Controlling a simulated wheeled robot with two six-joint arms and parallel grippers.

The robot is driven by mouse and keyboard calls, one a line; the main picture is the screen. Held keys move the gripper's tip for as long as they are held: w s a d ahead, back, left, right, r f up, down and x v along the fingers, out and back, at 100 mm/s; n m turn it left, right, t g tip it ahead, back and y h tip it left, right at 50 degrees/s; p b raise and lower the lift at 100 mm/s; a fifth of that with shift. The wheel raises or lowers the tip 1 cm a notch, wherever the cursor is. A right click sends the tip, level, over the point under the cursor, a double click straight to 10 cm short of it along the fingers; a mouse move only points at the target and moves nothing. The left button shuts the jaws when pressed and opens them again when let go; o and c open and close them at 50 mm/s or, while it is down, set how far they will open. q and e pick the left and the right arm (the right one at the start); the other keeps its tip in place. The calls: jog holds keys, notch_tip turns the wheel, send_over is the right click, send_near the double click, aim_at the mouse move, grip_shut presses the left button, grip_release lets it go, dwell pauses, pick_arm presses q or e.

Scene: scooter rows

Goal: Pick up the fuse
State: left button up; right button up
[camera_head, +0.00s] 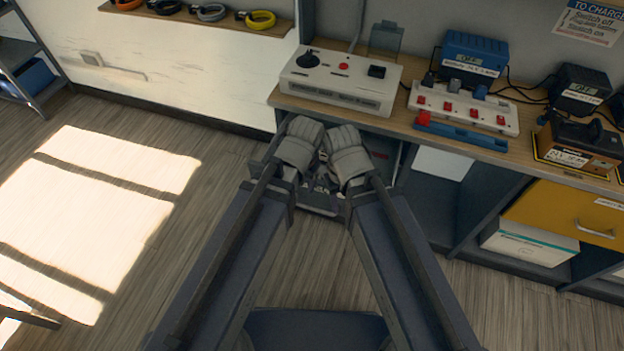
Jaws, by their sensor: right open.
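I cannot make out a fuse anywhere in the head view. My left gripper (313,177) and my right gripper (332,180) are close together at the front edge of the workbench (400,128), below a white control box (340,82). The pale wrist parts of both arms cover most of the grippers. The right gripper is open, and I see nothing held in it. The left gripper's fingers are too hidden to tell their state.
A white power strip (462,108) with red switches stands right of the box, with a blue strip (475,137) before it. Chargers (472,58) stand behind. Shelves and a yellow drawer (560,218) are below. The floor (110,150) at left is clear.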

pick_arm(q)
jog(key=shift+n+h, duration=0.4)
jog(key=shift+h, duration=0.2)
jog(key=w+d+f+b, duration=0.1)
jog(key=w, duration=0.2)
jog(key=w+d+f+b, duration=0.1)
jog(key=w+d, duration=0.1)
jog(key=w, duration=0.1)
jog(key=w+d+f+b, duration=0.1)
jog(key=w+f, duration=0.1)
jog(key=w, duration=0.2)
jog(key=shift+d+b, duration=0.15)
jog(key=shift+b, duration=0.2)
jog(key=shift+w+d+f+n+b, duration=0.15)
jog(key=shift+f+n+b, duration=0.15)
jog(key=shift+f, duration=0.05)
jog(key=shift+f+b, duration=0.35)
jog(key=f+b, duration=0.7)
jog(key=shift+w+a+f, duration=0.1)
jog(key=shift+w+a, duration=0.2)
pick_arm(e)
notch_tip(320, 180, down, 12)
jog(key=a, duration=0.1)
jog(key=shift+w+a+m, duration=0.15)
jog(key=shift+a+m, duration=0.15)
jog(key=shift+a, duration=0.05)
pick_arm(q)
grip_shut()
